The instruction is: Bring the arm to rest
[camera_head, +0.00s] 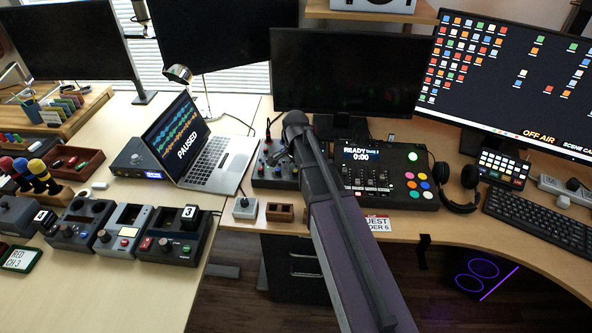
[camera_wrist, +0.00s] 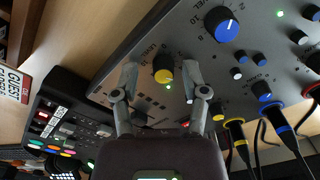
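My arm (camera_head: 345,230) reaches from the bottom of the head view to the grey mixer (camera_head: 262,174) on the desk. In the head view the wrist hides most of my gripper. In the wrist view my gripper (camera_wrist: 160,78) has its two fingers spread, with nothing held between them. A yellow-capped knob (camera_wrist: 163,68) of the mixer shows between the fingertips, with gaps on both sides. I cannot tell how far the fingertips are above the mixer panel.
A black control console (camera_head: 385,180) stands right of the mixer, beside headphones (camera_head: 461,186). A laptop (camera_head: 205,150) is to the left. A small wooden block (camera_head: 280,212) and a grey knob box (camera_head: 245,207) lie in front. Colored cables (camera_wrist: 272,120) plug into the mixer.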

